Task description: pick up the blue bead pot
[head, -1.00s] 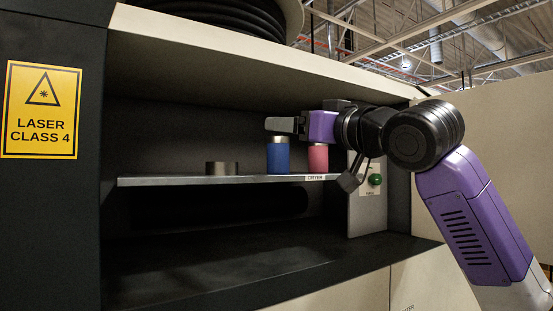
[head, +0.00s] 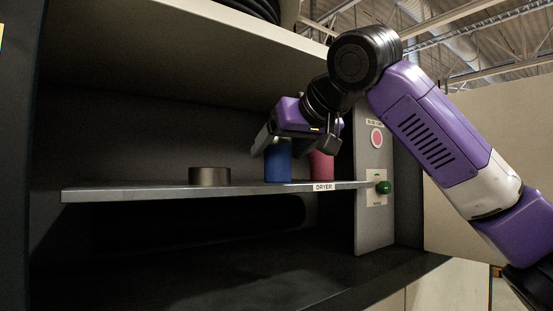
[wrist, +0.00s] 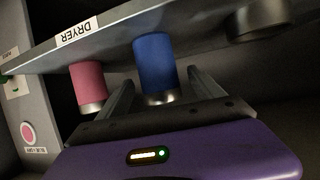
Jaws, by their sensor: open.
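The blue bead pot (head: 278,162) stands upright on the shelf marked DRYER (head: 130,193), its top hidden by my gripper (head: 264,142) in the head view. In the wrist view the picture is turned over, and the blue pot (wrist: 155,62) shows its grey metal lid toward me. My open gripper (wrist: 160,82) has one finger on each side of the pot, around its lid end, with a gap visible on both sides. Nothing is held.
A pink pot (head: 321,165) stands close to the right of the blue one. A low dark metal ring or dish (head: 210,176) sits to the left on the shelf. A panel with a green knob (head: 384,187) and a pink button (head: 377,138) stands at the right.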

